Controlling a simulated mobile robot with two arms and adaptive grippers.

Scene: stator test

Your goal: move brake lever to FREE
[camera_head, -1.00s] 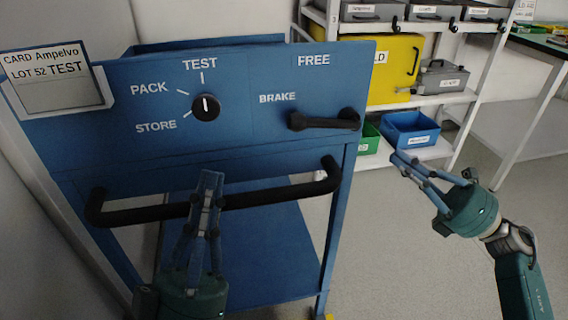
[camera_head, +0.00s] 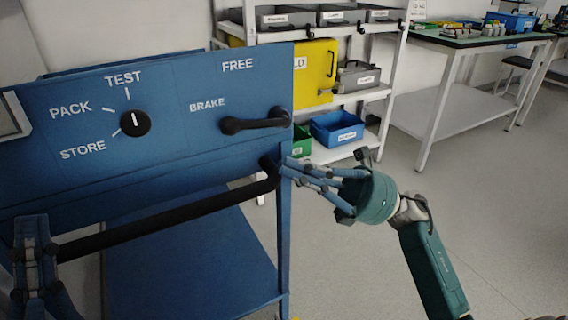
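The brake lever (camera_head: 255,123) is a black handle on the blue cart's front panel, right of the word BRAKE and below the word FREE. It lies nearly horizontal, its right end slightly higher. My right gripper (camera_head: 287,167) is below the lever, by the panel's right edge and the right end of the black push bar (camera_head: 165,215). Its fingertips look together, with nothing visible between them, and it does not touch the lever. My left gripper (camera_head: 32,225) is at the lower left, in front of the bar's left part. Whether it grips the bar is unclear.
A black knob (camera_head: 135,123) points up toward TEST on the same blue panel (camera_head: 180,80). Behind stands a white shelf (camera_head: 375,100) with a yellow case (camera_head: 318,70) and a blue bin (camera_head: 337,128). The grey floor at right is open.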

